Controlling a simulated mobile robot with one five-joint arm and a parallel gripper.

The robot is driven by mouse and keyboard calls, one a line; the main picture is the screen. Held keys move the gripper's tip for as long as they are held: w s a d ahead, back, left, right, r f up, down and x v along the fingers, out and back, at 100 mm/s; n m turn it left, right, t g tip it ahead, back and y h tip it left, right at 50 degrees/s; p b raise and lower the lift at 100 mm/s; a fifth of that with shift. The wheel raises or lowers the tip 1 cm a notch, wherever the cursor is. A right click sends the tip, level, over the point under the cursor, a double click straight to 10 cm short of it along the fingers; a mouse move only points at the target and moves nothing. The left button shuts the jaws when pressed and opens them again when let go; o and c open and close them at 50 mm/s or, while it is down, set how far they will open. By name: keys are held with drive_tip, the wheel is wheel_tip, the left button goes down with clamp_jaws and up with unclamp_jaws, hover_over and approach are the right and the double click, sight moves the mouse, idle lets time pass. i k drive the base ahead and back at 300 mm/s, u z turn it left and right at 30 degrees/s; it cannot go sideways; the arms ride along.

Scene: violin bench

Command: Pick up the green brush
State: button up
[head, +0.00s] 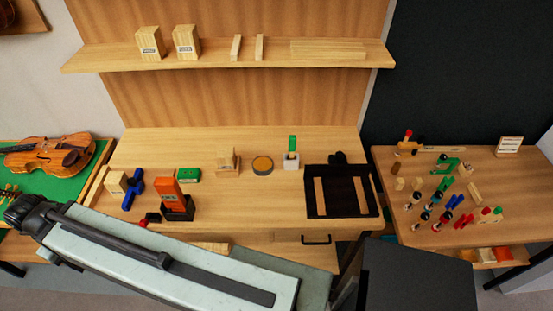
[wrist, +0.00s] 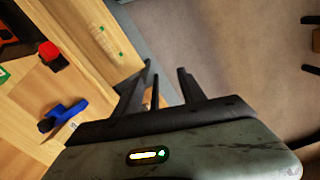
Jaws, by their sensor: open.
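A green upright piece (head: 292,144), which looks like the green brush, stands in a small pale holder (head: 291,161) at the back right of the middle bench. Its lower end is hidden in the holder. I do not make it out in the wrist view. My gripper (head: 22,211) is at the far left in the head view, far from the green piece. In the wrist view my gripper (wrist: 167,70) has its two dark fingers apart, with nothing held between them, over the bench's edge and the floor.
On the bench stand an orange tool on a black base (head: 170,195), a blue clamp (head: 134,188), a green box (head: 187,175), a round tin (head: 262,165) and a black tray (head: 342,209). A violin (head: 50,152) lies left. The right table (head: 405,232) is cluttered.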

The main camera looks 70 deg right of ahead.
sight(292, 138)
drive_tip(key=u, duration=0.05)
drive_tip(key=k, duration=1)
drive_tip(key=u, duration=1.7)
drive_tip(key=i, duration=1.3)
drive_tip(key=z, duration=4.3)
drive_tip(key=i, duration=0.95)
drive_tip(key=z, duration=0.1)
